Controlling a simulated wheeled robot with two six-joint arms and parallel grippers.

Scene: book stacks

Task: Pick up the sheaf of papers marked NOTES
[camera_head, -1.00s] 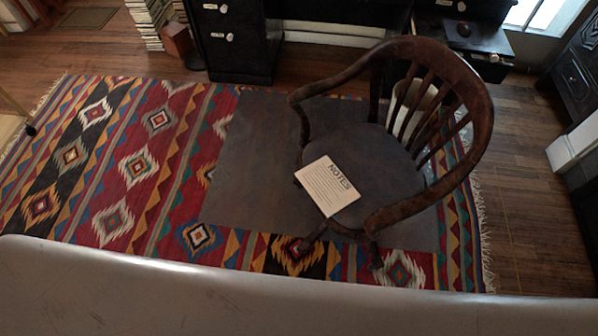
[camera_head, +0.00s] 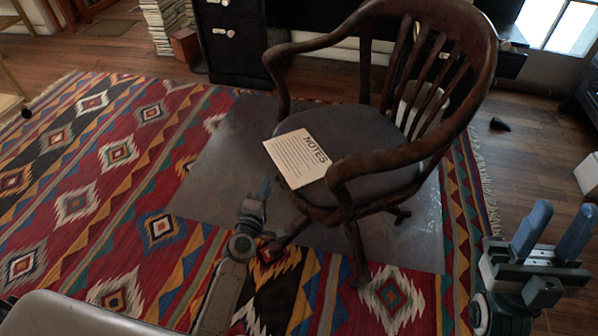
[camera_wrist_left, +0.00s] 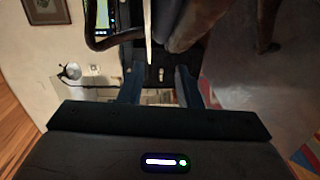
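The sheaf marked NOTES (camera_head: 297,158) lies on the seat of the wooden armchair (camera_head: 435,155), its near left corner sticking out past the seat edge. My left gripper (camera_head: 264,188) is just below and left of that corner, apart from it in the head view. In the left wrist view its two fingers (camera_wrist_left: 160,70) are open, with a thin pale edge, apparently the sheaf (camera_wrist_left: 148,35) seen edge-on, lined up with the gap between them. I see no contact. My right gripper (camera_head: 553,225) is open and empty at the lower right, away from the chair.
The chair's curved arms and slatted back enclose the seat's far and right sides; its front left side is open. A patterned rug (camera_head: 75,205) and a grey floor mat (camera_head: 225,155) lie underneath. Open rug lies to the left.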

